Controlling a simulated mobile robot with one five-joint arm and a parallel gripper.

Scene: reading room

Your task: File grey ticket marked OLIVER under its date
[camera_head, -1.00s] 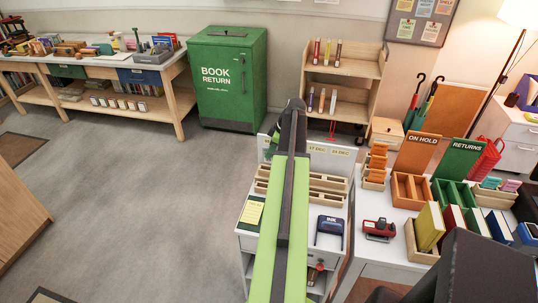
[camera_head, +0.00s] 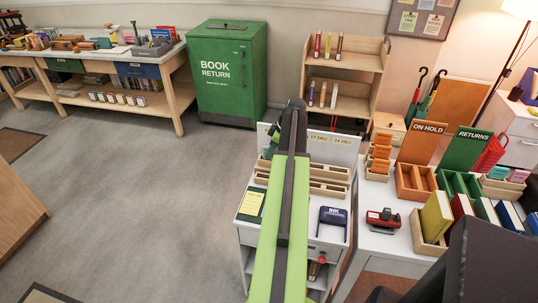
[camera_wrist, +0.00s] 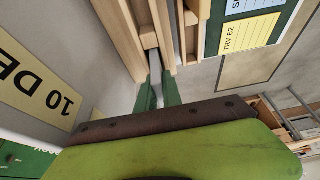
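In the wrist view, my gripper (camera_wrist: 159,90) has its two green fingers close together on a thin grey strip (camera_wrist: 155,64), which looks like the grey ticket seen edge-on. No name can be read on it. The strip's far end is between the pale wooden rails of the date rack (camera_wrist: 118,30); I cannot tell whether it rests in a slot. A yellow date label reading "10 DE" (camera_wrist: 40,90) is at the left. In the head view, the rack (camera_head: 328,187) is below a white board with date labels (camera_head: 318,139).
A dark blue INK pad (camera_head: 332,222) and a yellow note (camera_head: 251,203) lie on the white cart beside the rack. A red stamp (camera_head: 383,219) and the ON HOLD (camera_head: 420,140) and RETURNS trays stand on the right desk.

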